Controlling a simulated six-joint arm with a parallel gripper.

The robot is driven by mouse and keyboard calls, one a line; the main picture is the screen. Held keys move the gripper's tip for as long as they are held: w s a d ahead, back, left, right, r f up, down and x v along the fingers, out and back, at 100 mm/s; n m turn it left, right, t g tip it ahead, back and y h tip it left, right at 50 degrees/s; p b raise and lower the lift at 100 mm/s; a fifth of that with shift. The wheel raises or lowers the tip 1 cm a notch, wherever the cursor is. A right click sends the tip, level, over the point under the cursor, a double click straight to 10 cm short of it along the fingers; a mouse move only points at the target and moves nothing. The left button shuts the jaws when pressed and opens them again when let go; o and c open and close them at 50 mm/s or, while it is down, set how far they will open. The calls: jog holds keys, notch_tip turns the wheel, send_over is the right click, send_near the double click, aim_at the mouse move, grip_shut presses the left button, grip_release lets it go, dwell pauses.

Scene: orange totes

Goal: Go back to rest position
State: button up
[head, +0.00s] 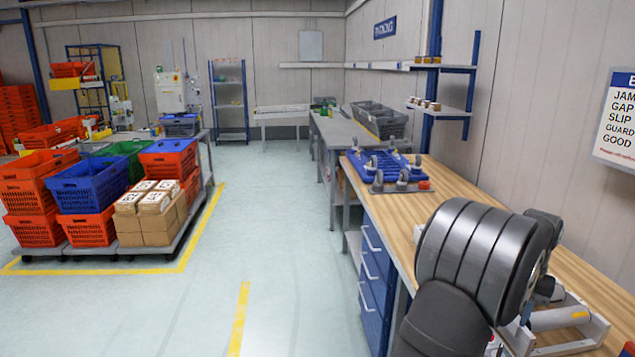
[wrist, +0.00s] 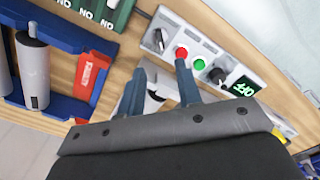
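My gripper (wrist: 160,72) shows in the wrist view with its two fingers apart and nothing held between them. It points down over the wooden workbench (wrist: 120,60), beside a grey control panel (wrist: 205,58) with a red button, a green button, dark knobs and a small lit display. A white and dark part shows behind and between the fingers; I cannot tell what it is. In the head view my dark arm covers the lower right, over the workbench (head: 455,190), and my fingers are hidden there.
A blue fixture with grey rollers (head: 385,168) lies farther back on the bench. A white frame with a roller (head: 560,320) is close to my arm. In the wrist view, a blue holder (wrist: 60,115) is at left. Clear floor (head: 285,240) lies left of the bench.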

notch_tip(320, 180, down, 10)
jog(key=shift+f, duration=0.2)
jog(key=shift+r, duration=0.15)
